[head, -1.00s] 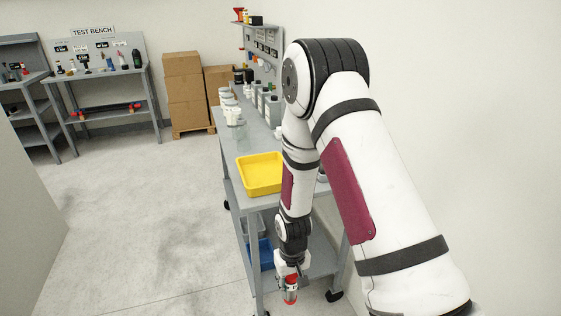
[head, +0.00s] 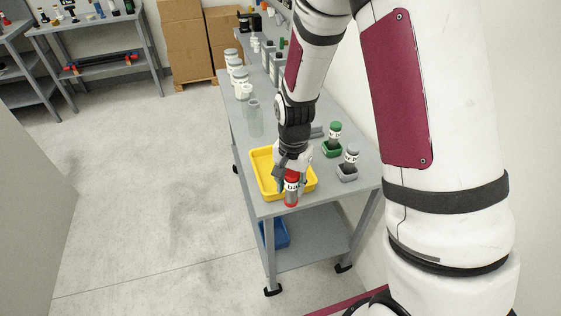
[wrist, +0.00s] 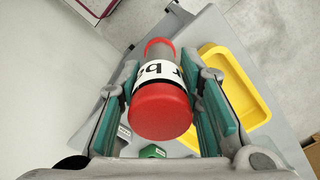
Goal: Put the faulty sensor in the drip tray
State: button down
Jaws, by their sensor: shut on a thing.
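My gripper (head: 290,172) points down and is shut on a red-capped cylinder (head: 291,190) with a white label, likely the faulty sensor. In the wrist view the cylinder (wrist: 160,95) sits between both finger pads, and only part of its lettering, "r ba", shows. The yellow drip tray (head: 262,172) lies on the grey bench. In the head view the cylinder overlaps the tray's near rim. In the wrist view the tray (wrist: 240,90) is to the right of the cylinder, with no contact visible. The cylinder's height above the bench is hard to judge.
Right of the tray stand a green-capped bottle (head: 334,133) in a green holder and a grey-capped one (head: 350,160) in a grey holder. A clear container (head: 255,118) and several jars (head: 236,72) stand behind. A blue bin (head: 275,235) is on the lower shelf.

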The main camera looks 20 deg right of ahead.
jog(key=shift+w+d+f+p, duration=0.3)
jog(key=shift+w+f, duration=0.5)
jog(key=shift+w, duration=1.8)
jog(key=shift+w+d+f+p, duration=0.1)
jog(key=shift+w+d+f, duration=0.55)
jog(key=shift+w, duration=2)
jog(key=shift+w+d+f+p, duration=0.2)
jog(key=shift+w+f, duration=0.8)
jog(key=shift+w, duration=1.6)
jog(key=shift+f, duration=0.15)
jog(key=c, duration=1.2)
grip_release()
jog(key=shift+o, duration=0.2)
